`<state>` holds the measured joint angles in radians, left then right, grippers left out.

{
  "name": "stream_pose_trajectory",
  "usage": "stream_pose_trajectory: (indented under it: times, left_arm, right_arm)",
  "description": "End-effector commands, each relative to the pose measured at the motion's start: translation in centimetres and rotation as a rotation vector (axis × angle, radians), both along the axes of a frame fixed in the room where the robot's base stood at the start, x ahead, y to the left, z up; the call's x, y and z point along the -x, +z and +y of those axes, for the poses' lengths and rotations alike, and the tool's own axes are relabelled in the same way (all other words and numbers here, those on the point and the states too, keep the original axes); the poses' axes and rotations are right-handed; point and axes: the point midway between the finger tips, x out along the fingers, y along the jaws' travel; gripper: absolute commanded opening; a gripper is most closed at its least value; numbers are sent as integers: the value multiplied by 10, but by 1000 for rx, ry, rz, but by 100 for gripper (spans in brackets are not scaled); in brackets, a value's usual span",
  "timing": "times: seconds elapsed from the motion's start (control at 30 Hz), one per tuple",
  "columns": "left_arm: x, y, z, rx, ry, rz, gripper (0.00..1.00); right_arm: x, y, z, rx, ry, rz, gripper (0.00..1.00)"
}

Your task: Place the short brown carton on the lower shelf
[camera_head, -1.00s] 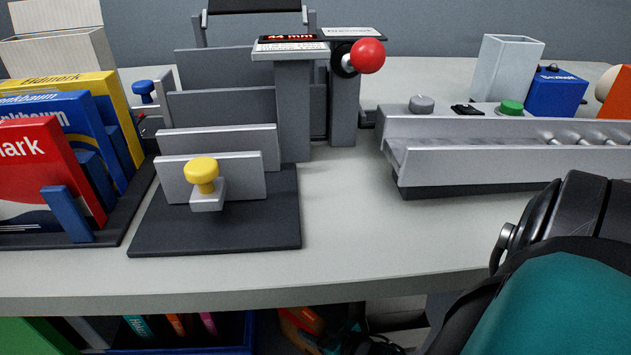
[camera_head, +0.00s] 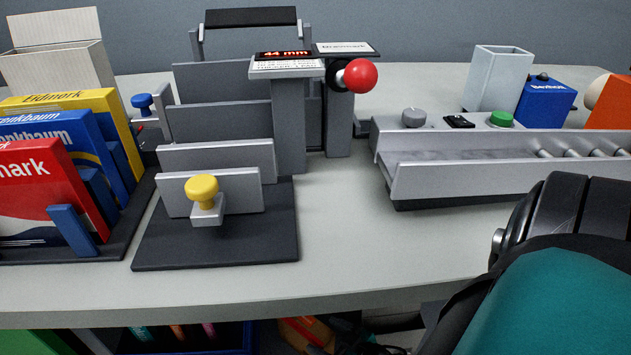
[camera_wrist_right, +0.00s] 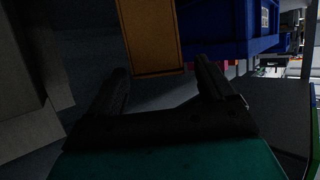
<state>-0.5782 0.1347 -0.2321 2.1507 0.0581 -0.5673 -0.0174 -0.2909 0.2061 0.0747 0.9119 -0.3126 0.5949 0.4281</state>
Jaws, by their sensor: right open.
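A brown carton (camera_wrist_right: 152,35) shows in the right wrist view, at the top centre, just beyond my right gripper's fingers. My right gripper (camera_wrist_right: 163,72) is open, with its two dark fingers spread and nothing between them. The carton lies ahead of the gap and looks apart from the fingers. In the head view my right arm fills the lower right corner and its fingertips are hidden. My left gripper is in neither view. I cannot make out the lower shelf for certain in the dark wrist view.
A blue crate (camera_wrist_right: 215,30) stands right beside the carton. A grey block (camera_wrist_right: 25,75) is at the left of the wrist view. In the head view, the worktop (camera_head: 370,235) holds a plate stand (camera_head: 215,255), boxes and a grey trough (camera_head: 480,180).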

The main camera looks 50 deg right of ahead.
Motion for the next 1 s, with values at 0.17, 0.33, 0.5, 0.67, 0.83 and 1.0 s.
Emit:
stream_pose_trajectory:
  times: [0.17,0.33,0.5,0.67,0.83,1.0]
  left_arm:
    - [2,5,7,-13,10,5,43]
    - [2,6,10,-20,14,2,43]
    - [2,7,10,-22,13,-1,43]
    - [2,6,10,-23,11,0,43]
    - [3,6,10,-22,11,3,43]
    - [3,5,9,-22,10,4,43]
  right_arm:
    - [36,18,-4,0,-1,2,83]
    - [56,25,-5,0,-1,1,83]
    - [63,27,-6,0,-1,-2,83]
    - [59,30,-4,2,1,-9,83]
    - [23,61,13,18,15,-63,83]
    - [-27,124,47,31,31,-146,83]
